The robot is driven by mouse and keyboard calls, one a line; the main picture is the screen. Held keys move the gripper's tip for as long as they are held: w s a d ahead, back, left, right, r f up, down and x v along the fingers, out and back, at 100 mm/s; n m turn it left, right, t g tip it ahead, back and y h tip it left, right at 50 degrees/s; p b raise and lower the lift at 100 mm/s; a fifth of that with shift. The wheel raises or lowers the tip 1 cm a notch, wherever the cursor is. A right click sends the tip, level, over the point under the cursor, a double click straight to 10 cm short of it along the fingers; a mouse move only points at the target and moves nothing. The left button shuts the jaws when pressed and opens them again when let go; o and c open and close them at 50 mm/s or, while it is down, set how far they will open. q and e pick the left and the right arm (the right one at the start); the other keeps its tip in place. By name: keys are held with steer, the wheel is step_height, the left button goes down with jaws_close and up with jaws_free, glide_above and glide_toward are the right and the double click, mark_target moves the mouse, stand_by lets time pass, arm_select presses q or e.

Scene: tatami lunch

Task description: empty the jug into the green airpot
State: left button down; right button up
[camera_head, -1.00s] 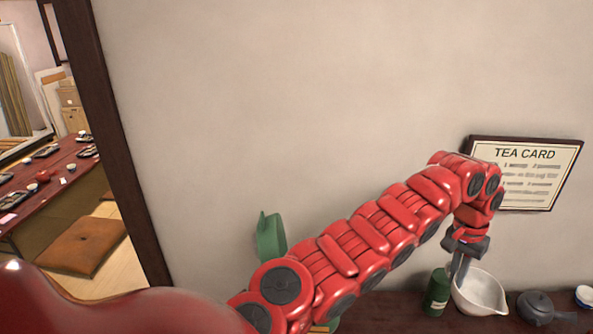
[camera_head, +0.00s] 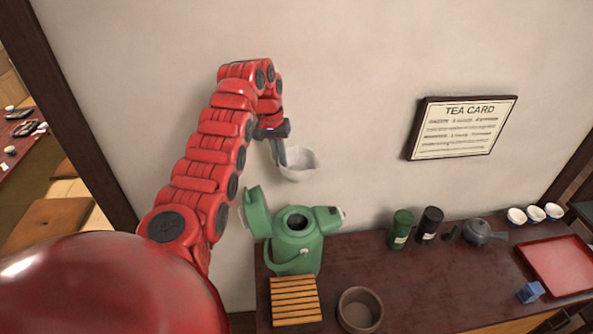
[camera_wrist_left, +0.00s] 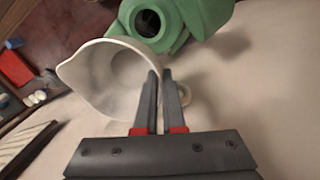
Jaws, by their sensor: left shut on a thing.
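The pale grey-white jug (camera_head: 298,166) hangs above the counter by the wall, held at its rim by my left gripper (camera_head: 281,157). In the left wrist view the jug (camera_wrist_left: 100,80) is wide and open, with a pouring lip at its left; I cannot tell what is in it. My left gripper (camera_wrist_left: 160,85) is shut on its wall. The green airpot (camera_head: 293,247) stands upright on the counter with its lid raised at the left and a dark round mouth on top. The jug appears above the mouth in the head view. The airpot (camera_wrist_left: 175,25) is beyond the jug rim in the wrist view. My right gripper is not in view.
On the dark counter (camera_head: 420,285) are a slatted wooden stand (camera_head: 295,300), a brown bowl (camera_head: 360,309), a green canister (camera_head: 400,229), a black canister (camera_head: 430,224), a teapot (camera_head: 483,232), several cups and a red tray (camera_head: 562,265). The counter's middle is clear.

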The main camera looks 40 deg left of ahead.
arm_select(q)
steer(key=s+a+r+n+p, duration=0.2)
steer(key=s+a+r+p, duration=0.15)
steer(key=s+a, duration=0.55)
steer(key=a+f, duration=0.4)
steer(key=f, duration=0.1)
steer(key=shift+s+f+n+p, duration=0.3)
steer(key=shift+s+p, duration=0.05)
steer(key=shift+p, duration=0.1)
steer(key=shift+a+r, duration=0.1)
steer(key=shift+r, duration=0.1)
